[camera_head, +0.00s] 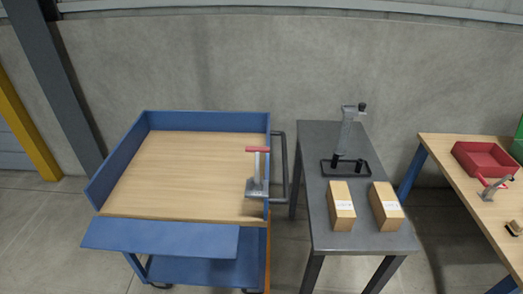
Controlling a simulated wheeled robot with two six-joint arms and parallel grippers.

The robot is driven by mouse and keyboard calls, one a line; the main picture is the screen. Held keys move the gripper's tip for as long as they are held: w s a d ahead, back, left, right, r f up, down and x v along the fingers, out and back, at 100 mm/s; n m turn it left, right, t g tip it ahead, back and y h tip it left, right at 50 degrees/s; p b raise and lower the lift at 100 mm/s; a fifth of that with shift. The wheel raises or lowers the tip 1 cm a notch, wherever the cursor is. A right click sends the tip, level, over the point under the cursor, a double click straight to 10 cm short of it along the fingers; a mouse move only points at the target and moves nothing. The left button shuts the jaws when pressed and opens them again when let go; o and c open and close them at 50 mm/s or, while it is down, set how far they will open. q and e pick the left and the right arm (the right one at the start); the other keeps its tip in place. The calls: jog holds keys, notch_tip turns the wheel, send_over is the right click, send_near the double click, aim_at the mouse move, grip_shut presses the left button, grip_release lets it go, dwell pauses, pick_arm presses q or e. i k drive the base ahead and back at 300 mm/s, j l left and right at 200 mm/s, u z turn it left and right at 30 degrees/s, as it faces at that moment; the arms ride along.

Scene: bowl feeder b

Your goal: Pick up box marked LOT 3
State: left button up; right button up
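Two brown cardboard boxes stand near the front of the narrow grey table: a left box (341,206) and a right box (386,206). Each has a white label on it, but the print is too small to read, so I cannot tell which one is marked LOT 3. The boxes stand apart with a narrow gap between them. Neither of my grippers is in view.
Left is a blue cart (208,120) with a red-handled clamp (257,175). Right is a wooden bench (447,158) with a red bin (483,159).

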aim_at(388, 215)
jog(key=i+l+u, duration=0.1)
jog(key=l, duration=0.25)
jog(key=i+l+u, duration=0.1)
jog(key=l, duration=0.3)
jog(key=i+l+u, duration=0.1)
jog(key=l, duration=0.3)
jog(key=i+l+z, duration=0.1)
jog(key=z, duration=0.9)
jog(key=i+l, duration=0.05)
jog(key=l, duration=0.05)
